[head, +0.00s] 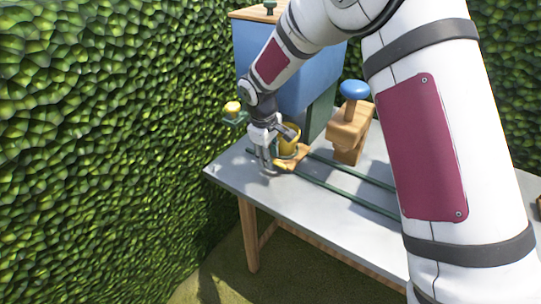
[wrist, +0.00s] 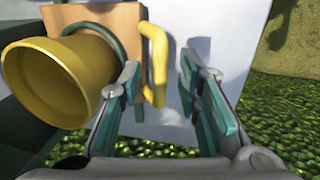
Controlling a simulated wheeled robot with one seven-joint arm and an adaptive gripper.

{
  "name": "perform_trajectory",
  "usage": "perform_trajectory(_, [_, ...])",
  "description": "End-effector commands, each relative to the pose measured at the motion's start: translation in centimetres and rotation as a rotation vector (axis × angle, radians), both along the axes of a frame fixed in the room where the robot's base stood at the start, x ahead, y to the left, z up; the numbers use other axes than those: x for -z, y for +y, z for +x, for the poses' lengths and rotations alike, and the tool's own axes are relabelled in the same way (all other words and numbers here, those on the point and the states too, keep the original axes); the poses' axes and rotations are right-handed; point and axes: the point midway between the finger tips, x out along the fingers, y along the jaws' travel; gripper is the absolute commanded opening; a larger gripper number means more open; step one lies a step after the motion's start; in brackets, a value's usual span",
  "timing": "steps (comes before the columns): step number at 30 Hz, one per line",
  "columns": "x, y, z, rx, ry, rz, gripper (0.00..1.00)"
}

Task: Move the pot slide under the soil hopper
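The pot slide is a wooden plate (head: 294,160) on green rails (head: 335,188), carrying a yellow pot (head: 290,132). In the wrist view the pot (wrist: 62,80) sits at the left, in a dark green ring on the wooden plate (wrist: 115,18). A curved yellow handle (wrist: 155,60) stands at the plate's edge. My gripper (head: 268,168) is beside the slide. In the wrist view my gripper (wrist: 160,66) is open, with the handle between its teal fingers, nearer the left one; contact cannot be told. The blue soil hopper (head: 262,62) stands behind, its green chute (head: 318,112) to the pot's right.
A wooden block with a blue knob (head: 354,90) stands on the grey table (head: 237,176), right of the slide. A small yellow knob (head: 232,107) is at the left. A green hedge (head: 100,130) borders the table's left side. My arm hides the table's right part.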

Motion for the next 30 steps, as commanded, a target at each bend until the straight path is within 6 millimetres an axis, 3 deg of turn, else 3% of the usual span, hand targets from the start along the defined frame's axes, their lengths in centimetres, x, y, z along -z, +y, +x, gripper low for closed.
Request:
perform_trajectory(7, [-0.1, 0.0, 0.0, 0.000, 0.000, 0.000, 0.31])
perform_trajectory(11, [-1.2, 0.1, -0.1, 0.001, -0.003, 0.001, 0.31])
perform_trajectory(24, [-9.3, 1.0, -1.4, 0.000, -0.003, 0.001, 0.31])
perform_trajectory(30, [-11.3, 1.2, -1.7, 0.000, 0.000, 0.000, 0.31])
